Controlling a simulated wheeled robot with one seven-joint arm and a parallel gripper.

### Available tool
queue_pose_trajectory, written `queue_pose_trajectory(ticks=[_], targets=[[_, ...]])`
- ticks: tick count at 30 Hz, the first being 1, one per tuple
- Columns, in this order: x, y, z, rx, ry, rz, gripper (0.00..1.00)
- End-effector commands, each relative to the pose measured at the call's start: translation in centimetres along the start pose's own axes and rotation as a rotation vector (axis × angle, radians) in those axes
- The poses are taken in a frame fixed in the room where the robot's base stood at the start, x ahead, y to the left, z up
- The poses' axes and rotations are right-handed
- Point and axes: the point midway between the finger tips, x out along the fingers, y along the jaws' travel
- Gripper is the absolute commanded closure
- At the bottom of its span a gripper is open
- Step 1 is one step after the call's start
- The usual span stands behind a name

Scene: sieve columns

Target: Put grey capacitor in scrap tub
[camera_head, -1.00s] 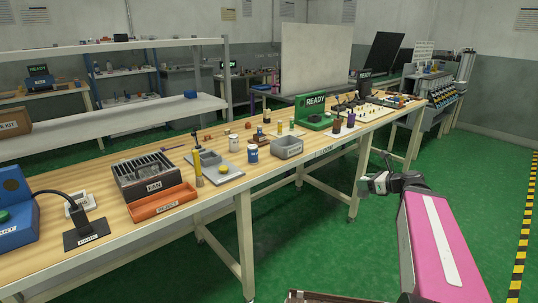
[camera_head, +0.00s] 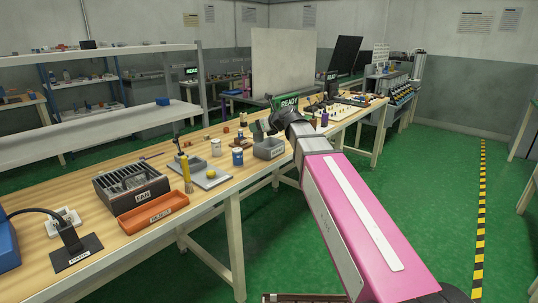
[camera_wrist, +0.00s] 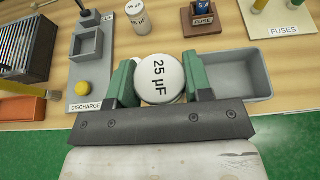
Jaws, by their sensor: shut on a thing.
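The grey capacitor (camera_wrist: 158,77), a pale round can end marked "25 µF", is between the green fingers of my gripper (camera_wrist: 160,82) in the wrist view. The fingers are shut on its sides. In the head view my gripper (camera_head: 263,129) is above the bench, just over and beside the grey tub (camera_head: 268,150). In the wrist view the grey tub (camera_wrist: 236,68) lies right of the capacitor, partly behind the right finger. Its label cannot be read. The capacitor's lower body is hidden.
A discharge board (camera_wrist: 84,92) with a yellow knob, an orange reject tray (camera_head: 152,213) and a fan box (camera_head: 130,186) lie further left. A fuses board (camera_wrist: 276,20) is beyond the tub.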

Motion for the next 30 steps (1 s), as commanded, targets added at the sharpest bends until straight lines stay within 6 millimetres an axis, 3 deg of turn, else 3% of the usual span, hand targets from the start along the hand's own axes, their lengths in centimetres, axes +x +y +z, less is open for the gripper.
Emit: queue_pose_trajectory(ticks=[5,21,30], targets=[[1.0,-0.2,0.8,0.001,0.000,-0.002,0.80],[5.2,-9.8,-3.7,0.001,0.001,-0.002,0.80],[5.8,-10.8,-5.0,0.001,0.001,-0.001,0.80]])
